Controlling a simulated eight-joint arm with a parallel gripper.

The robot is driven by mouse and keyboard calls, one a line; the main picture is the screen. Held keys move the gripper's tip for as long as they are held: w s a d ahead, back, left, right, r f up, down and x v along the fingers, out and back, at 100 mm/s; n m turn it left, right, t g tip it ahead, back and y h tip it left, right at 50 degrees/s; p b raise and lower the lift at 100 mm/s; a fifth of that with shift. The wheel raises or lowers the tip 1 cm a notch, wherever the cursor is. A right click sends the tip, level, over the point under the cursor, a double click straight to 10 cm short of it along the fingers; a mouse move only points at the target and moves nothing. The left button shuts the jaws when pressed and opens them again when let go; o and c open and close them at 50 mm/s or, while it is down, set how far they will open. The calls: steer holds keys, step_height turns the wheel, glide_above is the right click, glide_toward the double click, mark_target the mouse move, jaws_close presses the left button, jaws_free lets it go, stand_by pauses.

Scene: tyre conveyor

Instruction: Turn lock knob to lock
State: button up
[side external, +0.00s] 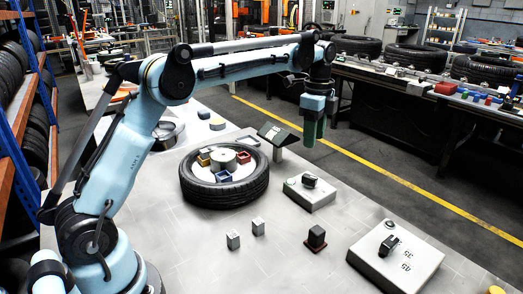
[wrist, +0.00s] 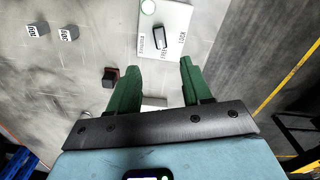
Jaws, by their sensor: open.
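The lock knob (side external: 309,181) is a black bar-shaped knob on a pale box (side external: 322,197) on the table, right of the tyre in the side view. In the wrist view the knob (wrist: 160,37) sits on the white panel (wrist: 178,18), which has lettering including LOCK on its right side. The knob's bar runs roughly up and down there. My gripper (side external: 314,137) has green fingers and hangs above the table's far side, clear of the knob. In the wrist view my gripper (wrist: 156,66) is open and empty, and the knob lies beyond the fingertips.
A tyre (side external: 238,193) holds small coloured blocks. Two grey cubes (side external: 233,239) (side external: 258,226) and a dark block (side external: 316,237) stand nearby. A larger box (side external: 410,265) with another black knob is at front right. A small display (side external: 279,134) stands behind the tyre.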

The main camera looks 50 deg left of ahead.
mark_target(310, 176)
step_height(310, 176, down, 12)
steer(key=shift+f, duration=0.1)
stand_by(0.5)
steer(key=shift+c, duration=0.2)
jaws_close()
